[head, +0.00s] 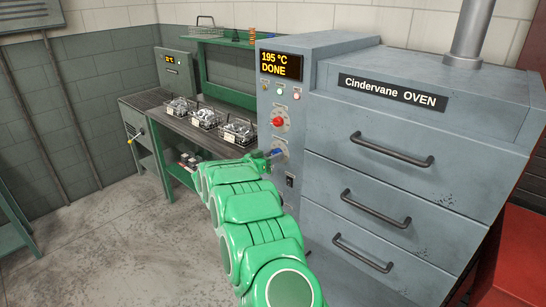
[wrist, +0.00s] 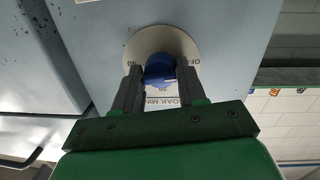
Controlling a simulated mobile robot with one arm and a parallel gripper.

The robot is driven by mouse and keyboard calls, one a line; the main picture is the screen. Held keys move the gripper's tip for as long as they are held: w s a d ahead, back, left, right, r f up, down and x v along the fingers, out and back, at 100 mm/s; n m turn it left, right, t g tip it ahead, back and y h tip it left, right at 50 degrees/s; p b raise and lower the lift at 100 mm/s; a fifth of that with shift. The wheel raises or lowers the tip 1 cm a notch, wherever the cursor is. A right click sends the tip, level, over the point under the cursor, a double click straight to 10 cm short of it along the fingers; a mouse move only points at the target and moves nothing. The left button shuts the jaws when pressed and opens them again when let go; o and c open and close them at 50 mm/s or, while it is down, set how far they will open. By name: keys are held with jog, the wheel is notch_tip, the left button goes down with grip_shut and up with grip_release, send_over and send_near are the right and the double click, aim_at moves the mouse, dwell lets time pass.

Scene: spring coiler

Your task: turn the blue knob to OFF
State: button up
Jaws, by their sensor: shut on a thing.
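The blue knob (wrist: 159,68) sits at the centre of a round pale dial (wrist: 150,40) on the oven's grey front panel. My gripper (wrist: 158,78) is shut on the knob, with one dark finger on each side of it. In the wrist view OFF is printed at the dial's right edge, and part of a SOAK MIN label shows between the fingers. I cannot tell which mark the knob points at. In the head view a bit of the blue knob (head: 277,153) shows beside my green gripper (head: 272,158), which hides part of the dial.
A red knob (head: 278,122) is just above the blue one, and a black switch (head: 290,181) is below. The display (head: 281,65) reads 195 °C DONE. Oven drawers with handles (head: 391,150) are at right. A bench with wire baskets (head: 239,131) stands at left.

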jog(key=shift+a+n, duration=0.15)
jog(key=shift+n, duration=0.45)
jog(key=o, duration=1)
jog(key=v, duration=0.7)
jog(key=shift+s+a, duration=0.2)
jog(key=shift+a, duration=0.05)
